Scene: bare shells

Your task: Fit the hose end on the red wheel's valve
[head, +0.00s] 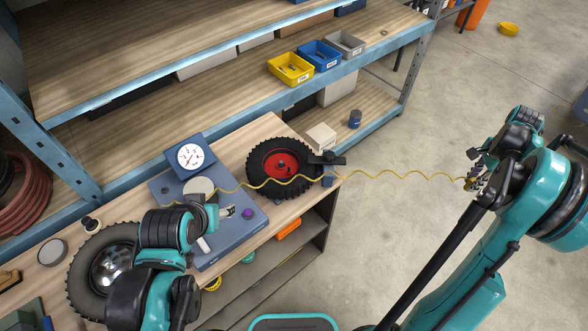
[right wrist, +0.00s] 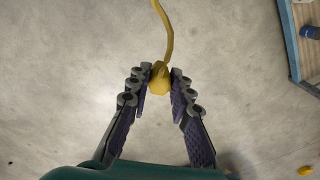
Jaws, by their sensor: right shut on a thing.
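The red wheel (head: 267,160), a black knobbly tyre with a red hub, lies on the workbench; its valve is too small to make out surely. A thin wavy yellow hose (head: 401,173) runs from the blue gauge unit (head: 233,238) across the wheel's front and out over the floor. My right gripper (head: 470,184) is shut on the yellow hose end (right wrist: 159,78), well right of the wheel and clear of the bench. My left gripper (head: 228,212) is over the blue unit, left of the red wheel; its jaws are too small and partly hidden to judge.
A second wheel with a silver hub (head: 112,267) lies at the bench's left. A dark clamp-like piece (head: 327,160) stands right beside the red wheel, with a pale box (head: 321,136) behind. Shelves with yellow, blue and grey bins rise behind. Open floor (head: 400,225) lies right.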

